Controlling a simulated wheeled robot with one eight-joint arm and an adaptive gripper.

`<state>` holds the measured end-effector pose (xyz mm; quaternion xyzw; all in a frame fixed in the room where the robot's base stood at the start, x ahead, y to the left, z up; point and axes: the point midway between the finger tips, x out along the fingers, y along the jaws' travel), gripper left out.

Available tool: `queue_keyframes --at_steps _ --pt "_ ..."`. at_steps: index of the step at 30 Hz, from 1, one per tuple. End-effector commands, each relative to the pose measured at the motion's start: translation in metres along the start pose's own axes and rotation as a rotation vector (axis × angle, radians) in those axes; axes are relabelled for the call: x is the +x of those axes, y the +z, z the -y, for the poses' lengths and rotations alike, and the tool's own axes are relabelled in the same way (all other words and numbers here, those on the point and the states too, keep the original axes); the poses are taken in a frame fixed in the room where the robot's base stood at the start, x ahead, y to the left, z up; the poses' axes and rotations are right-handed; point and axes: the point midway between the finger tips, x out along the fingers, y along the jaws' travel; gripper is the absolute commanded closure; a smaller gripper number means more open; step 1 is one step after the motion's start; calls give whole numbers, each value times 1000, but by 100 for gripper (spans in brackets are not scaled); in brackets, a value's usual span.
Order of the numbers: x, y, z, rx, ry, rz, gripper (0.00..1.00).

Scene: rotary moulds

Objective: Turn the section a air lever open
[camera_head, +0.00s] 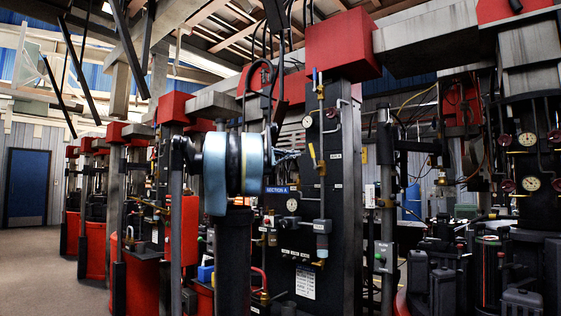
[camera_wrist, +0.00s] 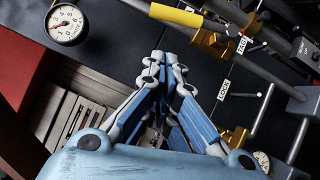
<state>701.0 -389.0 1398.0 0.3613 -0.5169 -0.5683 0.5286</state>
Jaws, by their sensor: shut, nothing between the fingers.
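A yellow-handled lever (camera_head: 312,153) stands on the dark panel of section A, just right of my gripper (camera_head: 297,153) in the head view. In the wrist view the yellow handle (camera_wrist: 177,14) lies nearly along the top edge, joined to a brass valve body (camera_wrist: 210,42) on a grey pipe. My gripper (camera_wrist: 167,60) is shut and empty. Its fingertips appear below the handle in that view, with a visible gap. Whether this is the air lever cannot be read from its tag. The blue SECTION A label (camera_head: 277,190) sits below my gripper.
A gauge (camera_wrist: 66,23) is at the upper left of the wrist view. A LOCK tag (camera_wrist: 222,90) and a thin metal lever (camera_wrist: 262,110) lie right of the fingers.

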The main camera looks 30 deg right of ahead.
Motion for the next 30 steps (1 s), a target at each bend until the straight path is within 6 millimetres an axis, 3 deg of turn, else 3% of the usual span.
queue_keyframes --at_steps 9,22,30 --pt "22 24 0 0 0 1 100" --pt "24 26 0 4 -3 0 100" --pt "32 39 -7 114 -77 1 100"
